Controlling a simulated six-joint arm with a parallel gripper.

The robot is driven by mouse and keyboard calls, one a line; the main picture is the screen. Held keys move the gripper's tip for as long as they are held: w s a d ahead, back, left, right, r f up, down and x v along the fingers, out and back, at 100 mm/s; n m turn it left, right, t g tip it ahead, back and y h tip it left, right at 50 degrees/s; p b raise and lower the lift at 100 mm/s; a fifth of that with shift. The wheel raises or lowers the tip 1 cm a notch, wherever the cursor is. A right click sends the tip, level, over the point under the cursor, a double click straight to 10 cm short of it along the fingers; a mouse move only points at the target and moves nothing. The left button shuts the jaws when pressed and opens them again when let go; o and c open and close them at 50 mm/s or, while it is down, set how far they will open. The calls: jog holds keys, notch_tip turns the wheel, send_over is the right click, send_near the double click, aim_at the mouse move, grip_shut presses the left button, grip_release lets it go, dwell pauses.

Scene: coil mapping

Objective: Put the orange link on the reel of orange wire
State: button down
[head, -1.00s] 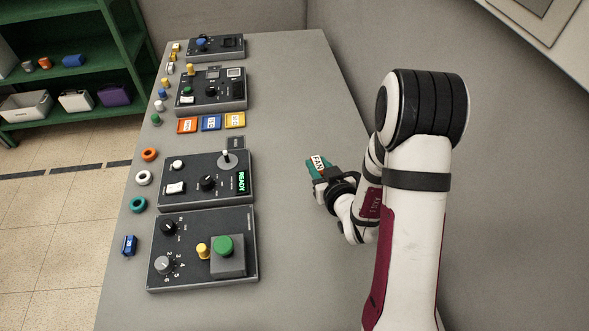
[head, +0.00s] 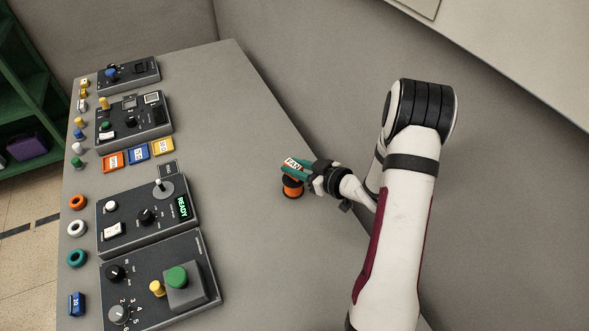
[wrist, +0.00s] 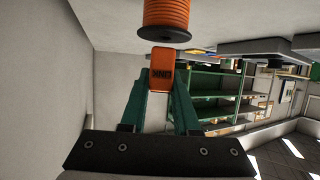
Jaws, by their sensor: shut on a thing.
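My gripper (head: 292,166) is shut on the orange link (wrist: 161,68), a small block with dark lettering held between the tips of two green fingers in the wrist view. In the head view only its lettered face shows, at the fingertips. The reel of orange wire (head: 292,188) stands on the table just below my fingertips, partly covered by them. In the wrist view the reel (wrist: 166,14) shows above the link, with its black flange close to the link's edge. I cannot tell whether link and reel touch.
Several dark control boxes line the table's left side, the nearest with a green button (head: 177,277). Orange, blue and yellow cards (head: 137,153) lie between them. Coloured rings (head: 77,227) lie along the left edge. The table (head: 235,130) is clear between the boxes and the reel.

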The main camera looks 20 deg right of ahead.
jog(key=shift+f, duration=0.5)
jog(key=shift+f, duration=0.15)
jog(key=c, duration=0.7)
grip_release()
jog(key=shift+o, duration=0.2)
